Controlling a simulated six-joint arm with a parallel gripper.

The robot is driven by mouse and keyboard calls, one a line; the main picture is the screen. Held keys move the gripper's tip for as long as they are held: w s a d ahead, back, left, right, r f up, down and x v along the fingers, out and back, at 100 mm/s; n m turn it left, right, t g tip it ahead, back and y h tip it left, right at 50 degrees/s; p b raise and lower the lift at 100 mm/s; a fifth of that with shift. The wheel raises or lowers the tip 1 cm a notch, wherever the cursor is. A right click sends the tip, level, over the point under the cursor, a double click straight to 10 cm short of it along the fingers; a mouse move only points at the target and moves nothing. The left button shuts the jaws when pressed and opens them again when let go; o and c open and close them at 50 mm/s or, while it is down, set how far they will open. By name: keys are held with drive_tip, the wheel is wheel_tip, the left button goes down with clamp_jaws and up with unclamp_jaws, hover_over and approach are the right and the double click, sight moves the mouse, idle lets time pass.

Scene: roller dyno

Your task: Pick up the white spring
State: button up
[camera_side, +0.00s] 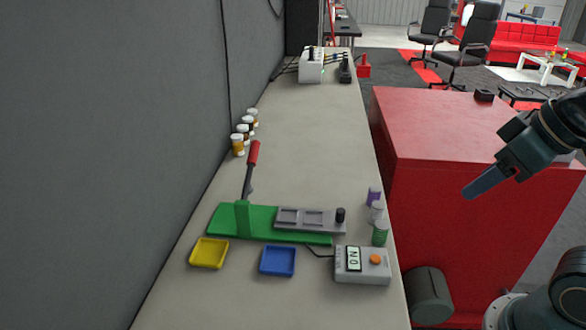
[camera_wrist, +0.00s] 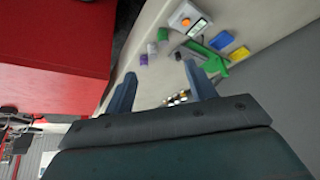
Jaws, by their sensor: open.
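The white spring (camera_side: 377,211) stands on the bench near its right edge, between a purple spring (camera_side: 373,196) and a green spring (camera_side: 380,233). In the wrist view the white spring (camera_wrist: 152,48) shows small, beyond my fingertips, between the green and purple ones. My gripper (camera_side: 470,193) hangs in the air to the right of the bench, over the red cabinet's side, well apart from the springs. In the wrist view my gripper (camera_wrist: 158,70) has its two fingers spread with nothing between them.
A green lever fixture (camera_side: 265,222) with a grey plate (camera_side: 310,218), a yellow tray (camera_side: 209,253), a blue tray (camera_side: 277,261) and a control box (camera_side: 361,265) stand near the springs. A red cabinet (camera_side: 470,130) adjoins the bench. The bench behind the springs is clear.

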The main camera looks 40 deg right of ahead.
drive_tip(key=m+g, duration=0.6)
drive_tip(key=m, duration=1.3)
hover_over(379, 204)
wheel_tip(379, 204, down, 9)
drive_tip(key=shift+s+f, duration=0.1)
drive_tip(key=shift+f, duration=0.05)
drive_tip(key=shift+f, duration=4.15)
drive_tip(key=shift+f, duration=2.6)
